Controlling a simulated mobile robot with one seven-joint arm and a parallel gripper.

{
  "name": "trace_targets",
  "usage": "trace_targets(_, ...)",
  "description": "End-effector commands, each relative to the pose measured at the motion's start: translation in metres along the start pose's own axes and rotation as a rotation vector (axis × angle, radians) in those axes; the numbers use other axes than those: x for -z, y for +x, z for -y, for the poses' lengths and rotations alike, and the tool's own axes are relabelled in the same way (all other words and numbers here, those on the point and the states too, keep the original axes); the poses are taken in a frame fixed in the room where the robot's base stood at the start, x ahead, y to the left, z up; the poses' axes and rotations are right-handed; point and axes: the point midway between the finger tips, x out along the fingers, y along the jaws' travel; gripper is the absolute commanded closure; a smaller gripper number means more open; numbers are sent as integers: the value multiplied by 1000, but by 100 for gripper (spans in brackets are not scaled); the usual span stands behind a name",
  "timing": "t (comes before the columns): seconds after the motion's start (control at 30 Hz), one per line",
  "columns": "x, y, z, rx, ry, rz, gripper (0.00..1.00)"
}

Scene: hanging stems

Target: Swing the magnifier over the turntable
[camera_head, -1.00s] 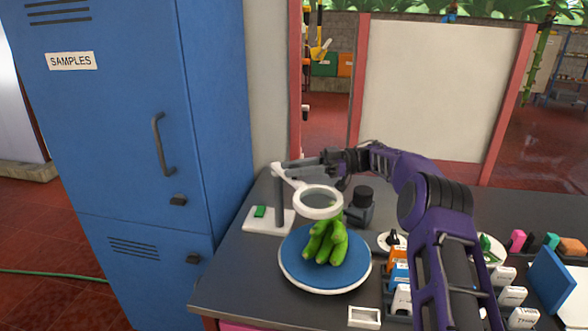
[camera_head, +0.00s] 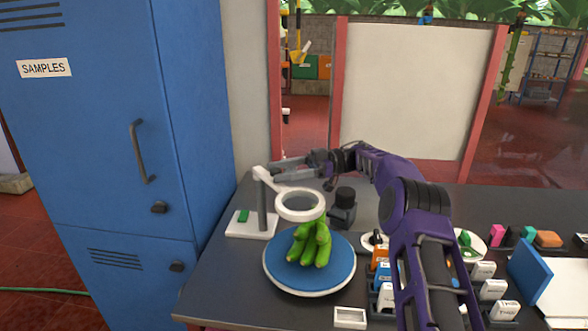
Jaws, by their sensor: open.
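The magnifier is a white ring (camera_head: 284,213) on a short white arm from a grey post (camera_head: 263,205). Its white base (camera_head: 240,230) has a green block on it. In the picture the ring overlaps the turntable's back edge and the top of a green banana bunch (camera_head: 314,246). The bunch sits on the blue turntable (camera_head: 338,268), which has a white rim. My gripper (camera_head: 276,169) is open, its grey fingers pointing left beside the post top, behind the ring. Nothing shows between the fingers; whether they touch the magnifier's arm I cannot tell.
A blue locker (camera_head: 90,130) marked SAMPLES stands left of the bench. A dark round-topped device (camera_head: 344,207) stands right of the ring. Labelled boxes (camera_head: 381,272), a small white tray (camera_head: 350,317) and coloured blocks (camera_head: 547,239) crowd the right side.

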Motion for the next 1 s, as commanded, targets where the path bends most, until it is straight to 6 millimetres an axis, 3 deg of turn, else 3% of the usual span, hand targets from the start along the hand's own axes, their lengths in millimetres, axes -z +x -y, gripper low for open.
trace_targets(0.2, -2, -33, 0, -2, -1, 1, 33)
trace_targets(0.4, 0, -47, -2, -3, -2, -2, 33)
trace_targets(1.0, 0, -58, 0, 1, 0, -1, 33)
